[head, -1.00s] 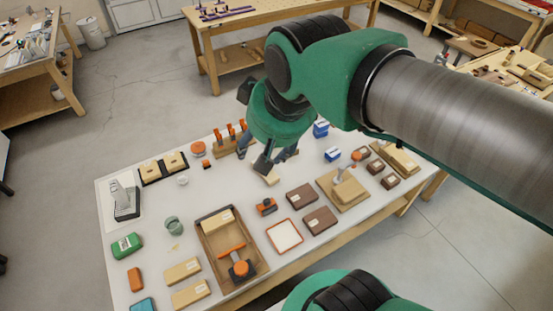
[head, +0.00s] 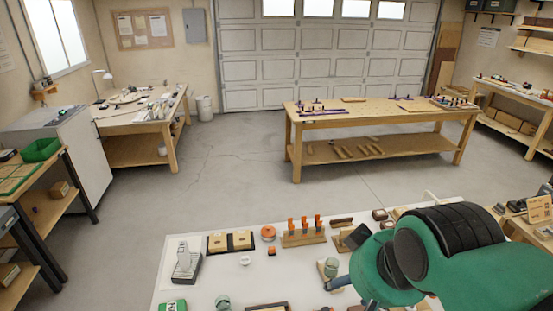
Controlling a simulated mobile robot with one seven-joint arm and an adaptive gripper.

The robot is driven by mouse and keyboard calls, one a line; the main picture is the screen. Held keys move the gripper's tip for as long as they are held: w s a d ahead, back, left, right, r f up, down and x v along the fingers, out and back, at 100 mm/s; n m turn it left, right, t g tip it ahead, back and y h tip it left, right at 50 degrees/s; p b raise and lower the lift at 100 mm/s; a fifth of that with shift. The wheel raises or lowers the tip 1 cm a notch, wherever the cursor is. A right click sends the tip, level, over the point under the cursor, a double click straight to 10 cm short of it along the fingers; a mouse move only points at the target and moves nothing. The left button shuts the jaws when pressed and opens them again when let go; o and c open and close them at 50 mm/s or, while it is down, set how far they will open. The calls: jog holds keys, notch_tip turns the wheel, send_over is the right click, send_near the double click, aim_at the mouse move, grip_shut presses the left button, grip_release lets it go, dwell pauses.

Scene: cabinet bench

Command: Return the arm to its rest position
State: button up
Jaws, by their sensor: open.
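My green arm reaches in from the lower right of the head view. My gripper (head: 352,292) hangs over the white bench top near the bottom of the picture. A grey finger shows at its left, and the jaws are open. The lower part of the gripper is cut off by the picture's edge. I see nothing held in the part that shows. A small wooden piece (head: 322,268) with a greenish round part lies on the bench just left of the gripper. I cannot tell whether the finger touches it.
On the white bench (head: 205,290) stand a rack with orange-handled tools (head: 303,237), a dark tray with wooden blocks (head: 231,243), a grey-black device (head: 187,262) and an orange round piece (head: 268,232). A wooden worktable (head: 378,122) stands beyond open floor (head: 235,175).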

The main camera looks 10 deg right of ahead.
notch_tip(320, 180, down, 5)
jog(key=b, duration=0.4)
